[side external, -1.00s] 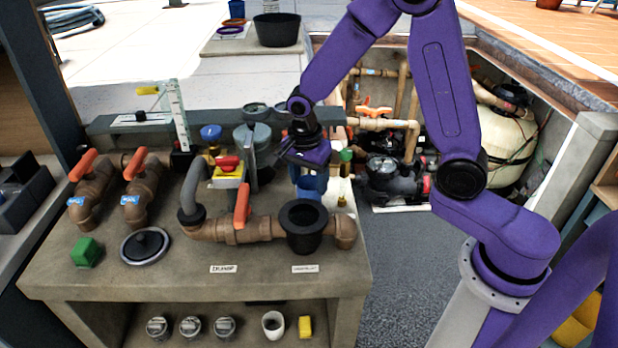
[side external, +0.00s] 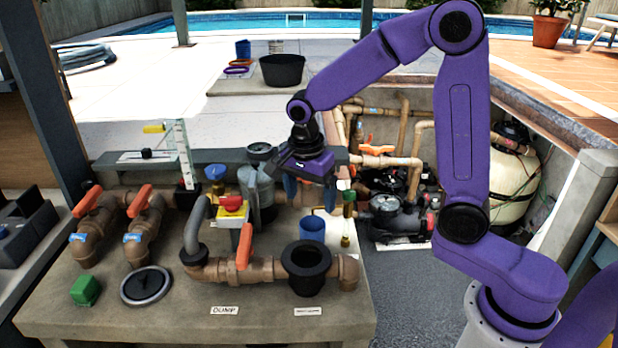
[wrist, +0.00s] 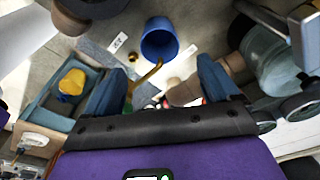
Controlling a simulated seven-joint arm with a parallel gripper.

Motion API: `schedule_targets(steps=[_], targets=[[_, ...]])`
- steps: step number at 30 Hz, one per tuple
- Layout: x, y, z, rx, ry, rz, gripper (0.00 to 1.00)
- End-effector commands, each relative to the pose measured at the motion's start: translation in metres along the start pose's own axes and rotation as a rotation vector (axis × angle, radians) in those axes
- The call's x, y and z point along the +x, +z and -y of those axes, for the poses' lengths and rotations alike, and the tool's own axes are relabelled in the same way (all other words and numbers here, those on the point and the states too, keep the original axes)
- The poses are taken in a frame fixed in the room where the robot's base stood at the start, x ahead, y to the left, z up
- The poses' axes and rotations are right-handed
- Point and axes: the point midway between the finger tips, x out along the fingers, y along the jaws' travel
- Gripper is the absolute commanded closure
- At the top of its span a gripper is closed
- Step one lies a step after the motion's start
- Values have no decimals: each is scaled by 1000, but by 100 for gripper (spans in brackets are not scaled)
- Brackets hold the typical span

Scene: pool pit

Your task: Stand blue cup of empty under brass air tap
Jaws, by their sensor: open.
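The blue cup (side external: 312,229) stands upright on the bench behind the black open pot. The wrist view looks toward its round opening (wrist: 160,42), with the inside visible. The brass air tap (side external: 347,212) with a green top stands just right of the cup. In the wrist view its brass tube (wrist: 146,78) ends close to the cup's rim; I cannot tell whether the spout is over the opening. My gripper (side external: 308,190) is open and empty above the cup, clear of it, its fingers apart in the wrist view (wrist: 160,85).
The black pot (side external: 306,278) and orange-handled pipework (side external: 243,247) stand in front of the cup. Pump and pipes (side external: 392,213) fill the pit at right. The bench's front edge is fairly clear.

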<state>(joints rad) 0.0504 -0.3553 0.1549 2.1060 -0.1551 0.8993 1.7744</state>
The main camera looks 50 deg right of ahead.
Motion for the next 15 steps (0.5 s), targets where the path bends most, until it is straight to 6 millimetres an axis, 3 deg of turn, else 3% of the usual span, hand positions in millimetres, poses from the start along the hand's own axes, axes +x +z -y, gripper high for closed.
schedule_targets(steps=[6, 15], targets=[[-35, 0, 1, 1, -3, 1, 12], [-48, 0, 0, -1, 1, 1, 12]])
